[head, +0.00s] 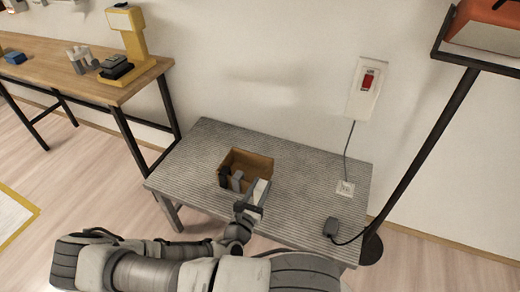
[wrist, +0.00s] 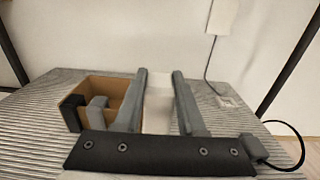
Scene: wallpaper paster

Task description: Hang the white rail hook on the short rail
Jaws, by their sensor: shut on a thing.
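My gripper (head: 254,192) is over the front right of the brown box on the ribbed grey table. It is shut on a white piece, which I take to be the white rail hook (head: 260,188). In the wrist view the white hook (wrist: 158,108) stands between the two grey fingers; its lower part is hidden by my gripper's dark body. I cannot tell whether it touches the box or the table. I cannot make out the short rail in either view.
The brown box (head: 262,159) holds a black piece (head: 224,176) and a grey piece (head: 237,180). A dark plug-like block (head: 331,227) with a cable lies at the table's front right. A lamp pole (head: 428,128) stands right. The table's back left is clear.

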